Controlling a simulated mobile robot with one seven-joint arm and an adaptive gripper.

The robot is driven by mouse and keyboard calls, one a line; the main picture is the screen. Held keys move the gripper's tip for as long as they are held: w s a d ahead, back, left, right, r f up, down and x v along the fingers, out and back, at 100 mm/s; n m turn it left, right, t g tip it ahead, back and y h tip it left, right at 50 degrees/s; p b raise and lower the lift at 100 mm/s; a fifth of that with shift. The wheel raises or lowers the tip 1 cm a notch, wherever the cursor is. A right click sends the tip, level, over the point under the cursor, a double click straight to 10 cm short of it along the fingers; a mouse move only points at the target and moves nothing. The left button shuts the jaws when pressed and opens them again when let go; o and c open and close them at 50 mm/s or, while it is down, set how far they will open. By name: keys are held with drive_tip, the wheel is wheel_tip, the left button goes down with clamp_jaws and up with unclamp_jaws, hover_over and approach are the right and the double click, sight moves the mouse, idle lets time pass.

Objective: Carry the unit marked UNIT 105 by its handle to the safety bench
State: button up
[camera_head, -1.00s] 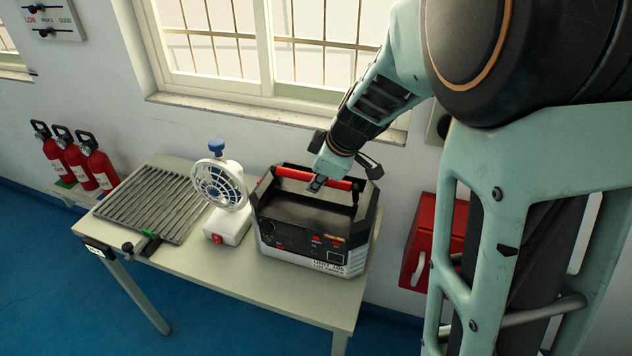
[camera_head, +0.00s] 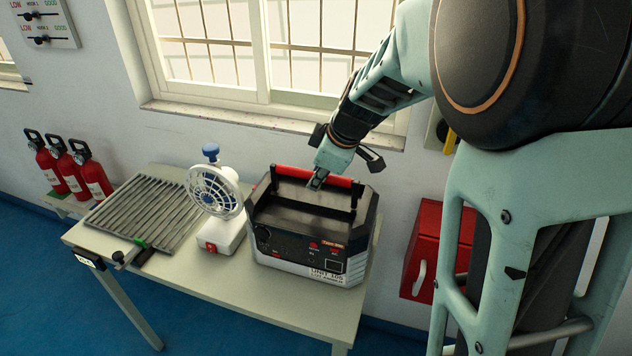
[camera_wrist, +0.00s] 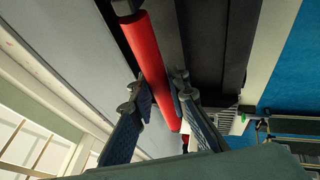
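The unit marked UNIT 105 (camera_head: 300,262) is a dark box with a pale lower front, upright on the right part of the pale table (camera_head: 300,322). Its red handle (camera_head: 295,173) spans the top and also shows in the wrist view (camera_wrist: 152,50). My gripper (camera_head: 317,184) is over the right half of the handle. In the wrist view my gripper's fingers (camera_wrist: 164,84) lie close against both sides of the handle. The exact contact is partly hidden. I see no clear gap under the unit. The safety bench is not identifiable.
A white fan (camera_head: 215,190) stands close left of the unit, beside a ribbed grey rack (camera_head: 143,210). Several red extinguishers (camera_head: 75,168) are at the left wall. A red cabinet (camera_head: 425,245) is right of the table. Blue floor (camera_head: 115,315) is open in front.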

drive_tip(key=o, duration=0.7)
drive_tip(key=shift+c, duration=0.2)
drive_tip(key=shift+o, duration=0.2)
drive_tip(key=o, duration=1.4)
drive_tip(key=shift+r, duration=0.1)
drive_tip(key=p+v, duration=0.1)
drive_tip(key=v, duration=0.3)
drive_tip(key=shift+s+d+r+p, duration=0.15)
drive_tip(key=shift+s+r+p, duration=0.05)
drive_tip(key=shift+r+p, duration=0.1)
drive_tip(key=shift+s, duration=0.1)
